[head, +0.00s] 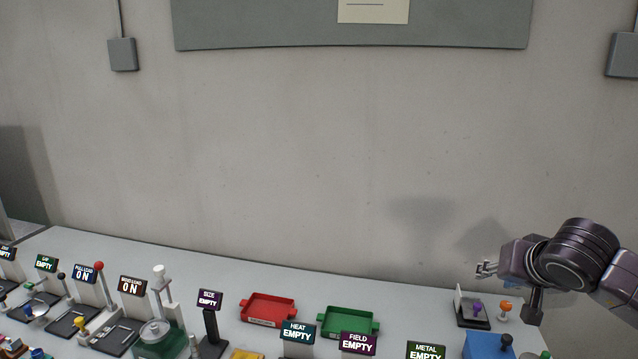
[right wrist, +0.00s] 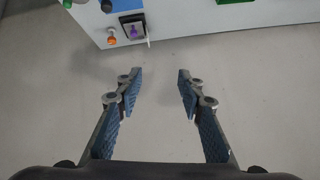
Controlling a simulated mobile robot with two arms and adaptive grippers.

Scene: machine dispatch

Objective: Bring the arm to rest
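My right gripper (head: 486,269) is in the head view at the right, held up above the right end of the table, its arm coming in from the right edge. In the right wrist view its two fingers (right wrist: 160,92) are spread apart with nothing between them. Past the fingertips is bare grey surface, with the white table's edge (right wrist: 185,38) beyond. My left gripper and arm do not show in either view.
The table (head: 205,262) holds a red tray (head: 268,309), a green tray (head: 348,322), levers, and signs such as the "METAL EMPTY" sign (head: 426,351). An orange knob (head: 505,306) and a purple knob device (head: 473,312) stand below my right gripper.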

